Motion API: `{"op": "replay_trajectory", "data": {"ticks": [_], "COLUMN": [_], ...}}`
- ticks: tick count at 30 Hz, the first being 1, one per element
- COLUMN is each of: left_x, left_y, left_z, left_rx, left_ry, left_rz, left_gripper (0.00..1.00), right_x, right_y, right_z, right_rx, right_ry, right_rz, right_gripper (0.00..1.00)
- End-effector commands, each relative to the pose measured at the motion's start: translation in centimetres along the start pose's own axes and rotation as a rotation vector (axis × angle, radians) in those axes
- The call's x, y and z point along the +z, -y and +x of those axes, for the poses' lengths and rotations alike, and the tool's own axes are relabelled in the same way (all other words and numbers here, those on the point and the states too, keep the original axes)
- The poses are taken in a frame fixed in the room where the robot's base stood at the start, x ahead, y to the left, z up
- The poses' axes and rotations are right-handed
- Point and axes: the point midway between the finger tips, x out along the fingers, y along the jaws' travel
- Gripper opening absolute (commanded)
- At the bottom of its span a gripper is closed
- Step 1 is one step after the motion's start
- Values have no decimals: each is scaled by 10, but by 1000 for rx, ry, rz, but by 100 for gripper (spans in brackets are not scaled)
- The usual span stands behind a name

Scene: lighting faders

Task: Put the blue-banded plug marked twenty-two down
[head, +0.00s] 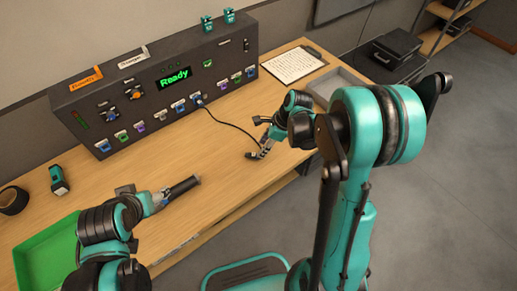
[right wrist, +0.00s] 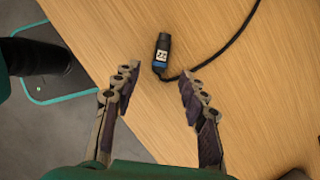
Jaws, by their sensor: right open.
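The plug (right wrist: 161,57) with a blue band and a white label reading 22 lies on the wooden table in the right wrist view. A black cable (right wrist: 228,45) runs from it. My right gripper (right wrist: 154,82) is open, its fingertips either side of and just short of the plug, with nothing between the fingers. In the head view, my right gripper (head: 258,150) is low over the table near its front edge, and the plug is hard to make out there. My left gripper (head: 183,189) is at the lower left, dark and slim; its jaws are unclear.
A dark console (head: 150,85) with a green "Ready" display and coloured plugs stands at the back; the cable (head: 230,124) leads from it. A clipboard (head: 294,64), a grey tray (head: 345,82), a green tray (head: 45,258) and black tape (head: 12,200) lie around. The table's middle is mostly clear.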

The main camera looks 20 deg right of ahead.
Motion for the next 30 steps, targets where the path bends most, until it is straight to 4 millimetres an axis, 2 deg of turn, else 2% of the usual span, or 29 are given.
{"op": "replay_trajectory", "data": {"ticks": [1, 6, 12, 16, 20, 24, 30], "left_x": [-4, -10, -12, -12, -12, -12, -12], "left_y": [0, 0, 0, 0, 0, 0, 0], "left_z": [-6, -14, -18, -18, -17, -17, -17], "left_rx": [0, 0, 0, 0, 0, 0, 0], "left_ry": [0, 0, 0, 0, 0, 0, 0], "left_rz": [0, 0, 0, 0, 0, 0, 0], "left_gripper": [70, 70, 70, 70, 70, 70, 70], "right_x": [1, 1, 1, 7, 18, 22, 19], "right_y": [0, 0, -1, -12, -38, -70, -113], "right_z": [-16, -48, -66, -82, -109, -138, -164], "right_rx": [-1, -1, -4, -38, -107, -181, -240], "right_ry": [0, 0, -2, -24, -89, -203, -411], "right_rz": [3, 1, -12, -153, -480, -925, -1537], "right_gripper": [43, 43, 43, 43, 43, 43, 43]}}
